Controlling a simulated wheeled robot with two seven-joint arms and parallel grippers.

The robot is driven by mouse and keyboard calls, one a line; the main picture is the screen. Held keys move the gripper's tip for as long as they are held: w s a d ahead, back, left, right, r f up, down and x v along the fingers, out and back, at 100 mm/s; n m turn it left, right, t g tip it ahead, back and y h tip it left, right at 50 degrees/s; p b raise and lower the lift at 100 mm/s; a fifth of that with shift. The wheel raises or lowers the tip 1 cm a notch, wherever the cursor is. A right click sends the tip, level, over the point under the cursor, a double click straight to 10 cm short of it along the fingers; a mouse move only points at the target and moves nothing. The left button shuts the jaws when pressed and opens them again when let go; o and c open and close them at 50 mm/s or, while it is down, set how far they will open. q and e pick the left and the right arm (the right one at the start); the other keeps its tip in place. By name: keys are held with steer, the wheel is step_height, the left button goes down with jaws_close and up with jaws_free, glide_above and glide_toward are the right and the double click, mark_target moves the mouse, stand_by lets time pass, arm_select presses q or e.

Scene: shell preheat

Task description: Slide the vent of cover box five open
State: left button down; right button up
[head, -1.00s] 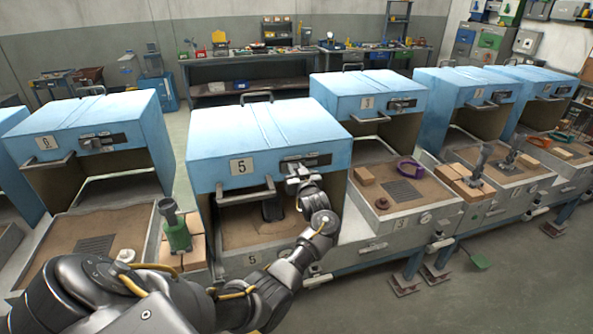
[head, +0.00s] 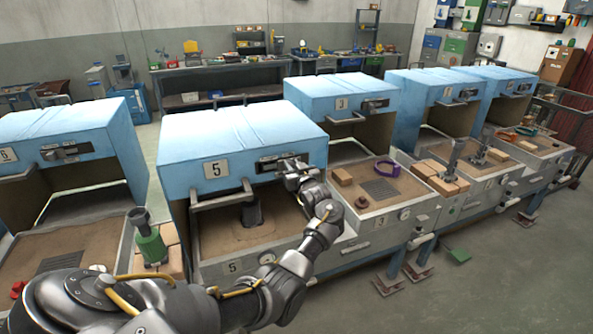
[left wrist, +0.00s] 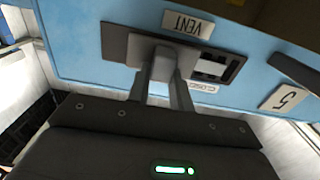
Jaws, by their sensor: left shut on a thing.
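Cover box five (head: 240,135) is a blue hood with a "5" plate, its open front facing me. Its vent (head: 268,164) is a dark plate at the upper right of the front. My left gripper (head: 289,170) is at the right part of the vent. In the left wrist view, upside down, my left gripper (left wrist: 163,77) is shut on the grey slider tab (left wrist: 153,51). The "VENT" label (left wrist: 188,24) shows. My right gripper is out of view.
A handle bar (head: 222,197) sticks out from box five's front. A dark object (head: 252,214) stands on the sandy bed under it. A green tool (head: 149,243) and bricks (head: 171,251) stand left of the bed. Box three (head: 335,93) stands to the right.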

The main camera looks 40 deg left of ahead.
arm_select(q)
steer(key=shift+w+d, duration=0.1)
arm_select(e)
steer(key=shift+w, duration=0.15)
arm_select(q)
steer(key=c, duration=1.2)
jaws_free()
steer(key=shift+w+d, duration=0.1)
steer(key=shift+c, duration=0.2)
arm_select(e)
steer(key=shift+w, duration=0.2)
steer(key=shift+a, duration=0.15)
arm_select(q)
steer(key=b+v, duration=0.2)
steer(key=v, duration=0.9)
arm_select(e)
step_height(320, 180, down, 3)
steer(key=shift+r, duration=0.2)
